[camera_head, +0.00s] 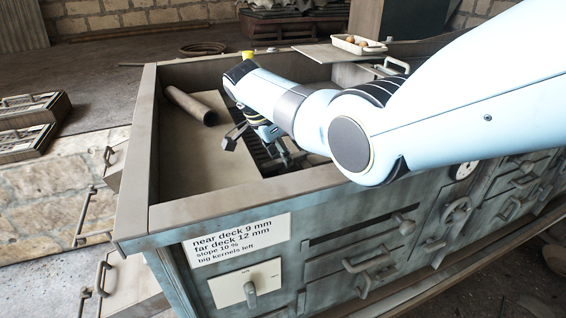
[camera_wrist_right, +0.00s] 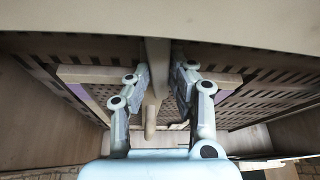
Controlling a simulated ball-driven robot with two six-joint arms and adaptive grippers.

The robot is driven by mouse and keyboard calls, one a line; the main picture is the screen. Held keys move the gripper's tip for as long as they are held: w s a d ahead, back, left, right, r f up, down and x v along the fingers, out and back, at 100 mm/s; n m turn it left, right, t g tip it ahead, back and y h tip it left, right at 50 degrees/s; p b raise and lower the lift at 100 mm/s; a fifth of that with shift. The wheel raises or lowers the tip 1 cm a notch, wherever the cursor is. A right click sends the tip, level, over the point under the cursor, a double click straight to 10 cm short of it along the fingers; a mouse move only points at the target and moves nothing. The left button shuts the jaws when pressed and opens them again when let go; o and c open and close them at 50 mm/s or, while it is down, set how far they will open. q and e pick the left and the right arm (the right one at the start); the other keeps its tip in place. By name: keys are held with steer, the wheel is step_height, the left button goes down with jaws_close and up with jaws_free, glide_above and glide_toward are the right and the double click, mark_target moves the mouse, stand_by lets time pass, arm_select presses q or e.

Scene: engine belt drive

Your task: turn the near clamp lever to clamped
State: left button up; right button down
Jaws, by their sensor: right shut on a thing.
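My right arm reaches in from the right in the head view. Its gripper (camera_head: 262,140) is down inside the open wooden box, largely hidden behind my wrist. In the right wrist view the gripper (camera_wrist_right: 162,72) has its two fingers on either side of a tan bar with a rounded end (camera_wrist_right: 151,112), which I take to be the near clamp lever. It is shut on this bar. The lever lies over a slotted deck (camera_wrist_right: 245,100). In the head view my arm hides the lever. I cannot tell its exact angle. My left gripper is not in view.
A brown roller (camera_head: 190,105) lies inside at left. A label plate (camera_head: 238,238) and a small lever plate (camera_head: 246,284) are on the front. A white tray (camera_head: 358,44) stands behind.

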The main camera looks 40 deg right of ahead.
steer(key=shift+m+g+b, duration=0.3)
steer(key=shift+m+b, duration=0.25)
steer(key=shift+m, duration=0.25)
steer(key=c, duration=1.2)
jaws_free()
steer(key=shift+r, duration=0.1)
steer(key=v, duration=1.1)
steer(key=shift+r, duration=0.4)
steer(key=shift+w, duration=0.1)
